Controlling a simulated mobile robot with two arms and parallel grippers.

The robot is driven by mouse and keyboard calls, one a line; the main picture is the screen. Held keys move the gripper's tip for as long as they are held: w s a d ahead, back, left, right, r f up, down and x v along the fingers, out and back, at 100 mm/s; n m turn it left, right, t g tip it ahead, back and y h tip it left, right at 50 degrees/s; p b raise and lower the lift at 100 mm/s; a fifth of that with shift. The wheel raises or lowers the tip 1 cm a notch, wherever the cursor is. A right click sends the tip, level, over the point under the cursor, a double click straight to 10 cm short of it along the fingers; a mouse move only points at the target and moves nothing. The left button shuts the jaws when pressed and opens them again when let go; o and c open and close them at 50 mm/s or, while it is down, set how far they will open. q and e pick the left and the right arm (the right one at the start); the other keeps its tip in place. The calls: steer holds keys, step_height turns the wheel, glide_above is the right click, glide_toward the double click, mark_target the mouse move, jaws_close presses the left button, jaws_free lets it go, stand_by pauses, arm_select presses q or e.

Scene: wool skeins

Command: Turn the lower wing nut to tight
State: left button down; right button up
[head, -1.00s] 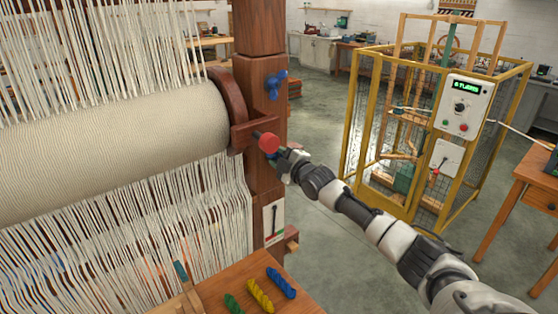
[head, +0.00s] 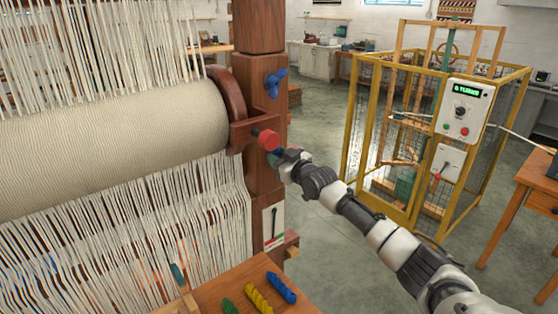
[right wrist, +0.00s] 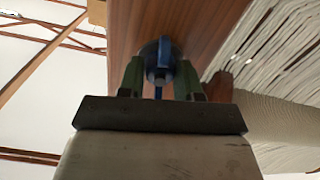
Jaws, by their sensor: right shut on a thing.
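The lower wing nut is blue and sits on the dark wooden loom post (head: 265,180), below and behind the red knob. In the head view it is mostly hidden by the knob and my gripper. In the right wrist view the lower wing nut (right wrist: 160,62) shows from close up, with a wing between the green fingers. My right gripper (head: 280,157) reaches in from the lower right and is shut on this nut; the right wrist view also shows its fingertips (right wrist: 160,82). The upper wing nut (head: 275,82) is blue too, higher on the post, and untouched. My left gripper is out of view.
The red knob (head: 268,139) sticks out close to my right gripper. A small gauge plate (head: 273,227) is on the post below. Yellow and blue skeins (head: 281,287) lie on a wooden bench. A yellow-framed cage (head: 356,120) stands at right, with open floor between.

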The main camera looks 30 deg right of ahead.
steer(key=m, duration=0.3)
steer(key=shift+m+b, duration=0.3)
steer(key=shift+m, duration=0.1)
steer(key=m, duration=0.4)
stand_by(0.3)
steer(key=o, duration=0.9)
steer(key=s+b, duration=0.2)
steer(key=s, duration=0.8)
steer(key=shift+s+d, duration=0.4)
steer(key=shift+d, duration=0.05)
